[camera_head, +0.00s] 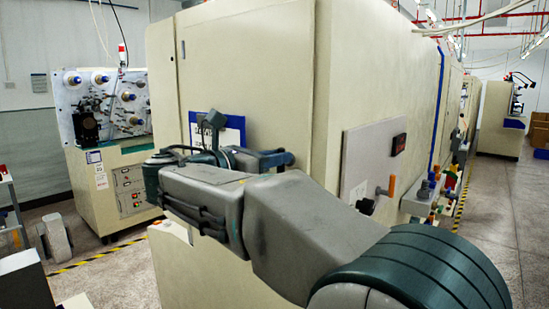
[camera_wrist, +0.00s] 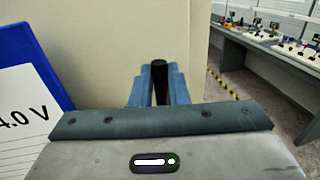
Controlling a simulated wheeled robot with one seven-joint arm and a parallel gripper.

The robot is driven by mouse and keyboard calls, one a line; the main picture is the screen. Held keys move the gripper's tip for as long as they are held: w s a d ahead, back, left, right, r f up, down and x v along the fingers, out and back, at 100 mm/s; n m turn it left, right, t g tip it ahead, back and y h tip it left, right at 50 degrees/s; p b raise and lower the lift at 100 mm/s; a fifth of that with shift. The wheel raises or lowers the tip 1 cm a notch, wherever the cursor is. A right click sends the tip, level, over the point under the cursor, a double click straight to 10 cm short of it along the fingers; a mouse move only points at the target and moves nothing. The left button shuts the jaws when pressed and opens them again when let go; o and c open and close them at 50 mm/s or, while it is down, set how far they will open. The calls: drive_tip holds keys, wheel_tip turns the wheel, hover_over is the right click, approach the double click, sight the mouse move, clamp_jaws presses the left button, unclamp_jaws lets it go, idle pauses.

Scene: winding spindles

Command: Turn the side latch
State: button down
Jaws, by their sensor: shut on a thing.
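In the wrist view a black upright latch handle (camera_wrist: 159,80) stands against the beige cabinet face, between the blue-grey fingers of my gripper (camera_wrist: 158,92). The fingers are shut on it, one on each side. In the head view my gripper (camera_head: 280,158) is at the cabinet (camera_head: 245,60), just right of the blue-framed sign. The latch cannot be made out clearly there. How far the latch is turned cannot be told.
The sign (camera_wrist: 30,85) is close on the left in the wrist view. A grey panel with a red display (camera_head: 399,144) and an orange handle (camera_head: 391,186) is on the cabinet's right side. A machine with spools (camera_head: 105,105) stands at left. An aisle runs along the right.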

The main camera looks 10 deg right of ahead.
drive_tip(key=shift+m, duration=0.3)
drive_tip(key=m+b, duration=0.1)
drive_tip(key=m, duration=0.1)
drive_tip(key=m+y+b, duration=0.1)
drive_tip(key=m, duration=0.2)
drive_tip(key=s+m+y+b, duration=0.1)
drive_tip(key=m, duration=0.1)
drive_tip(key=shift+d+f+m+b, duration=0.25)
drive_tip(key=shift+d+m+b, duration=0.05)
drive_tip(key=shift+d+m, duration=0.1)
drive_tip(key=m+b, duration=0.2)
drive_tip(key=m, duration=0.1)
drive_tip(key=m+t+y+b, duration=0.1)
drive_tip(key=shift+s+f+b, duration=0.1)
drive_tip(key=shift+f+b, duration=0.15)
drive_tip(key=shift+b, duration=0.1)
drive_tip(key=shift+d+m+t+y+b, duration=0.1)
drive_tip(key=shift+m+t+y+b, duration=0.2)
drive_tip(key=shift+m+b, duration=1.05)
drive_tip(key=shift+m, duration=0.35)
drive_tip(key=c, duration=1.4)
unclamp_jaws()
